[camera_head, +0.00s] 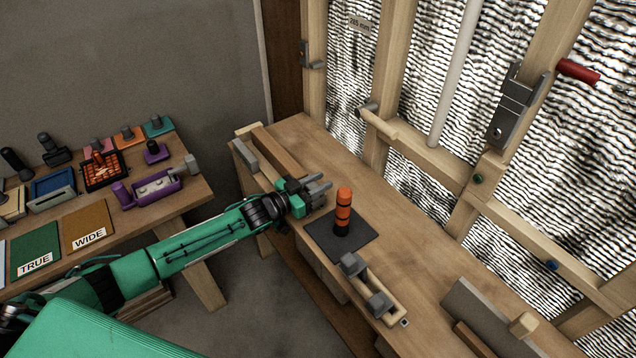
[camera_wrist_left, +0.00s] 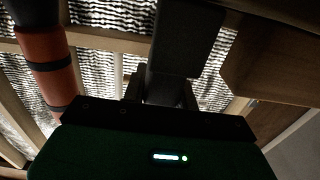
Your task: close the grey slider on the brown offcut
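A long brown wood piece (camera_head: 277,150), which looks like the brown offcut, lies at the far left end of the workbench. A grey block (camera_head: 245,154) sits beside its left end; I cannot tell surely whether this is the slider. My left gripper (camera_head: 319,184) is just right of the brown piece's near end, low over the bench, its two grey fingers close together with nothing seen between them. My right gripper is not in view.
An orange-and-black post (camera_head: 343,212) stands on a dark square just right of my left gripper. A pale wood fixture with grey blocks (camera_head: 372,290) lies nearer. A grey plate (camera_head: 485,315) stands at the near right. A stud wall rises behind the bench. A cluttered side table (camera_head: 190,205) is left.

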